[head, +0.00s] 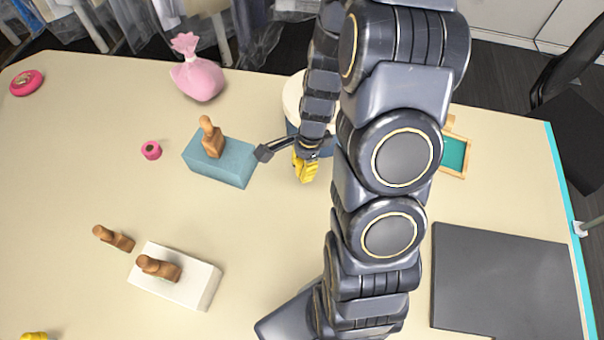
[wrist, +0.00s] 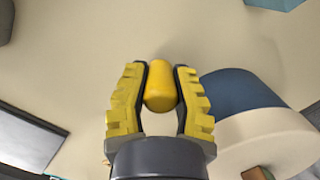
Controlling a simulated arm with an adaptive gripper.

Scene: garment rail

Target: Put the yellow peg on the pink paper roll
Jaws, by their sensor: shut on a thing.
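My gripper (wrist: 160,88) has yellow ridged fingers and is shut on the yellow peg (wrist: 159,86), a smooth rounded piece held between the fingertips. In the head view my gripper (head: 305,170) is over the table, right of the teal block, and my arm hides part of the scene; the peg cannot be told apart from the fingers there. The pink paper roll (head: 151,150) is a small ring-like roll with a dark centre. It stands on the table left of the teal block, well apart from my gripper, and I do not see it in the wrist view.
The teal block (head: 218,167) bears a brown figure (head: 211,138). A white block (head: 195,283) bears another. A pink bag (head: 200,79) and a blue-and-white drum (head: 292,99) stand farther back. A yellow thing (head: 34,336) is cut off at bottom left. Table around the roll is clear.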

